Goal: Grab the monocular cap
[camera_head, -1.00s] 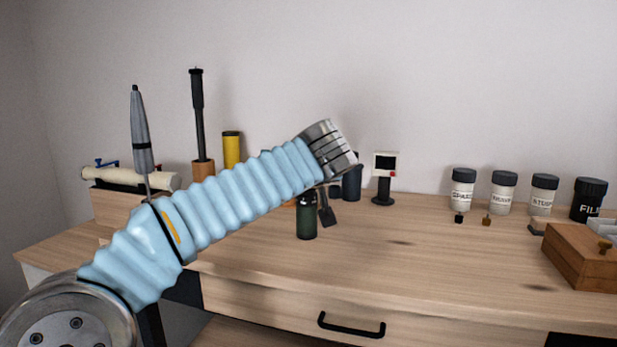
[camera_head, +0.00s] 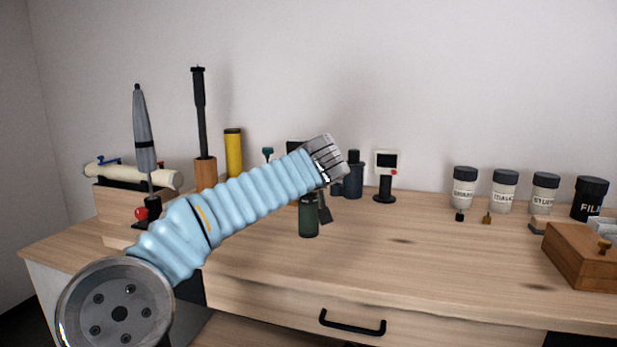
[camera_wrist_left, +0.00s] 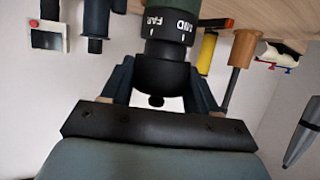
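The monocular, a dark green cylinder (camera_head: 308,220), stands on the desk under the end of my left arm. In the head view its top and my left gripper are hidden by the arm. In the left wrist view the green body (camera_wrist_left: 166,6) is at the top, with a lettered black ring below it. The black cap (camera_wrist_left: 160,75) with a small knob faces my palm. My left gripper (camera_wrist_left: 165,68) has its fingers apart, one on each side of the cap. Contact is not clear. My right gripper is not in view.
A small screen on a stand (camera_head: 386,170) and a dark cylinder (camera_head: 353,180) stand behind the monocular. A yellow tube (camera_head: 233,152) is at the back left. Labelled jars (camera_head: 504,190) and a wooden box (camera_head: 580,258) are at the right. The middle right desk (camera_head: 430,245) is clear.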

